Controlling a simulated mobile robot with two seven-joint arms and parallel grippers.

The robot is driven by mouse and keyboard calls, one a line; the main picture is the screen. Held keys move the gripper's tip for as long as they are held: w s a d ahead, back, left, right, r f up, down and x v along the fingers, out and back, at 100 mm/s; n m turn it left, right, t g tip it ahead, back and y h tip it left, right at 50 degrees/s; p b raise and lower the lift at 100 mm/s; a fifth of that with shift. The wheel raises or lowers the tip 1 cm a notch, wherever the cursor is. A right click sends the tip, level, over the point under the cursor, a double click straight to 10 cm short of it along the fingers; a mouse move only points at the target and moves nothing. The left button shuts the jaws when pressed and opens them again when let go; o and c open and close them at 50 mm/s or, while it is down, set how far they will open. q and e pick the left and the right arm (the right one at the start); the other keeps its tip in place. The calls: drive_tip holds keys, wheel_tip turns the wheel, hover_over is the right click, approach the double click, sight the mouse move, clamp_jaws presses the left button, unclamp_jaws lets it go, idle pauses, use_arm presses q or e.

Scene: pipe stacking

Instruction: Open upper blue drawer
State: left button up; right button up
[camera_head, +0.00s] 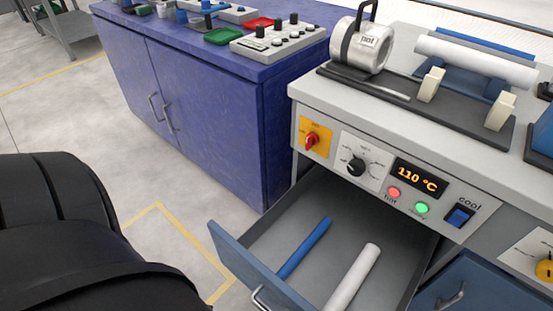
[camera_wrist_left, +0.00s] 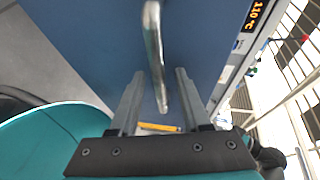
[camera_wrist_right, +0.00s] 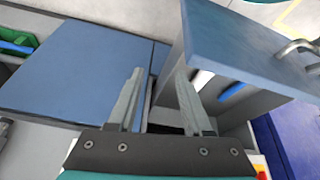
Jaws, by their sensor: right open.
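The upper blue drawer (camera_head: 232,248) is pulled out below the control panel, with a blue pipe (camera_head: 304,247) and a white pipe (camera_head: 352,277) lying inside. Its metal handle (camera_head: 258,298) is partly cut off by the bottom edge. In the left wrist view, my left gripper (camera_wrist_left: 157,73) has its fingers apart on either side of a metal handle (camera_wrist_left: 153,45) on a blue front, with gaps beside it. In the right wrist view, my right gripper (camera_wrist_right: 160,72) is open and empty by the end of the drawer front (camera_wrist_right: 240,45). Neither gripper shows in the head view.
A purple cabinet (camera_head: 200,105) with trays and a control box (camera_head: 279,38) stands to the left. A silver heater (camera_head: 361,46) and a white pipe on supports (camera_head: 475,62) are on the counter. Another blue front (camera_head: 480,285) is below right. Floor between is clear.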

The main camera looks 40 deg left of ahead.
use_arm(q)
drive_tip(key=v, duration=1.5)
drive_tip(key=shift+s, duration=0.1)
